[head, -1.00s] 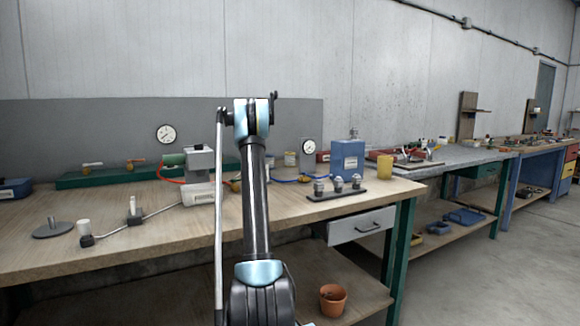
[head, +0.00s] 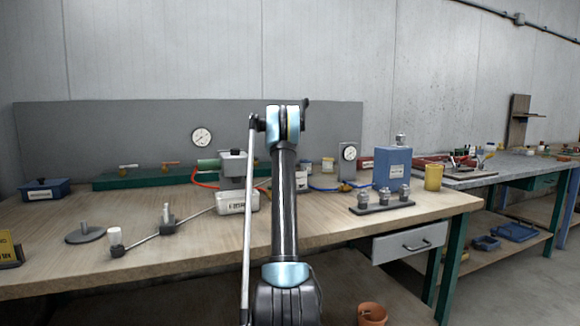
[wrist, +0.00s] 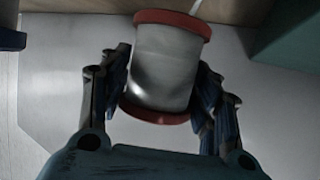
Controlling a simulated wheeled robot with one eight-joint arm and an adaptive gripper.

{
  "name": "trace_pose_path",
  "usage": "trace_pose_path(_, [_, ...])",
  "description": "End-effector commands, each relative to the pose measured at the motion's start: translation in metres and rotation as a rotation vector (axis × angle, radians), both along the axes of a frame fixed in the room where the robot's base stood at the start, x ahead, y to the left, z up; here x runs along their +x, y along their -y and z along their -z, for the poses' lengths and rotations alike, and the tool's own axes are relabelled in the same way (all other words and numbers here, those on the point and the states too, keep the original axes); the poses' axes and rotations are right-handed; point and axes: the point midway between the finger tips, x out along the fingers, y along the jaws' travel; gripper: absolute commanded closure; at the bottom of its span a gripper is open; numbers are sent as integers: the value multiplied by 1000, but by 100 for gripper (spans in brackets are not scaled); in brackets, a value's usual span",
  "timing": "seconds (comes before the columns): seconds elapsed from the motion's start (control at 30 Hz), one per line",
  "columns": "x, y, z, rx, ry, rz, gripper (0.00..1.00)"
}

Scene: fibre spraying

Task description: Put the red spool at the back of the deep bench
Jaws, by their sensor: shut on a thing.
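The spool (wrist: 162,65) is in the wrist view, with red end flanges and a pale grey-white middle. My gripper (wrist: 160,95) is shut on it, one finger on each side of the middle, and it sits slightly tilted between them. In the head view my arm stands up in front of the bench and hides the gripper and the spool. The deep bench (head: 190,235) has a light wooden top and a grey back panel (head: 110,130).
Bare wood shows along the front.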

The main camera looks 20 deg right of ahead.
Motion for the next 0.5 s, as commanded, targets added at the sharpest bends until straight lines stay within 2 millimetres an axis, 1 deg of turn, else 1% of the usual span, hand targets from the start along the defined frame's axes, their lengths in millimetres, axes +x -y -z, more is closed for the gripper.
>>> trace_pose_path(0.13, [0, 1, 10, 0, 0, 1, 81])
trace_pose_path(0.33, [-1, 1, 34, -1, 1, 1, 81])
trace_pose_path(0.5, [-1, 1, 38, -1, 1, 1, 81])
